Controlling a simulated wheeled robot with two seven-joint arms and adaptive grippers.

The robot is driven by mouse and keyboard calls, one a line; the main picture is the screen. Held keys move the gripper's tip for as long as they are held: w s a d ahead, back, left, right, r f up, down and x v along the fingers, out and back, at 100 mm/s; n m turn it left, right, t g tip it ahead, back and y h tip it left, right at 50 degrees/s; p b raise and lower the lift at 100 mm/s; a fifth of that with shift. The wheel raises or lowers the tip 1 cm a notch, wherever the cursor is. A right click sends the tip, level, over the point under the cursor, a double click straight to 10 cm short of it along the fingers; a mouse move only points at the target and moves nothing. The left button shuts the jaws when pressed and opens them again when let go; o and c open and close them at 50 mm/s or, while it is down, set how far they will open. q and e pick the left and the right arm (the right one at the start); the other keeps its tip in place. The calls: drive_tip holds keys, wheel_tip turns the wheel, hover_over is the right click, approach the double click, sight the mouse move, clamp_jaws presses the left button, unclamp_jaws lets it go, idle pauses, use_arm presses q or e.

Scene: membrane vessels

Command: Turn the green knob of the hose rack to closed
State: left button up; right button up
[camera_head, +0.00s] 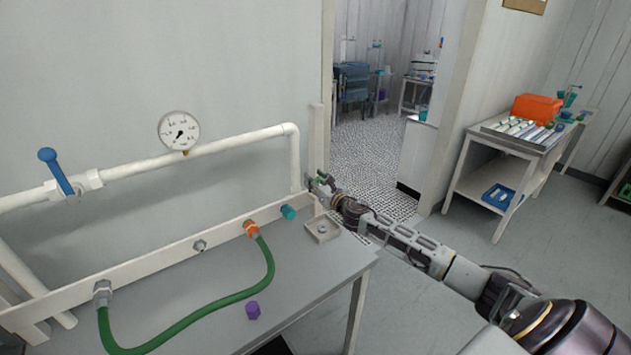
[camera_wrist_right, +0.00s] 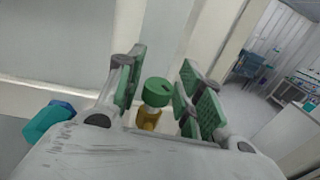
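The green knob (camera_wrist_right: 157,92) is a short round cap on a brass valve stem (camera_wrist_right: 148,118) in the right wrist view. My right gripper (camera_head: 322,184) reaches the right end of the white hose rack (camera_head: 170,262). Its fingers, with green pads, stand apart on either side of the knob, and gaps show between pads and knob. In the head view the gripper covers most of the knob, so its turn position cannot be read there. My left gripper is out of view.
A teal fitting (camera_head: 288,212), an orange fitting (camera_head: 251,229) and a green hose (camera_head: 267,275) sit along the rack. A purple cap (camera_head: 252,310) and small tray (camera_head: 322,230) lie on the grey bench (camera_head: 325,285). A blue-handled valve (camera_head: 55,170) and gauge (camera_head: 179,131) are on the pipe.

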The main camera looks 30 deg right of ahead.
drive_tip(key=c, duration=0.7)
drive_tip(key=shift+o, duration=0.2)
drive_tip(key=shift+h, duration=0.4)
drive_tip(key=shift+r+m+g+h+p, duration=0.1)
drive_tip(key=shift+m+g+h+p, duration=0.2)
drive_tip(key=shift+m+h+p, duration=1.65)
drive_tip(key=shift+m+g+h, duration=0.7)
drive_tip(key=shift+m+h, duration=0.15)
drive_tip(key=shift+h, duration=1.1)
drive_tip(key=shift+m+h, duration=0.3)
drive_tip(key=shift+h, duration=0.1)
drive_tip(key=o, duration=1)
drive_tip(key=shift+o, duration=0.3)
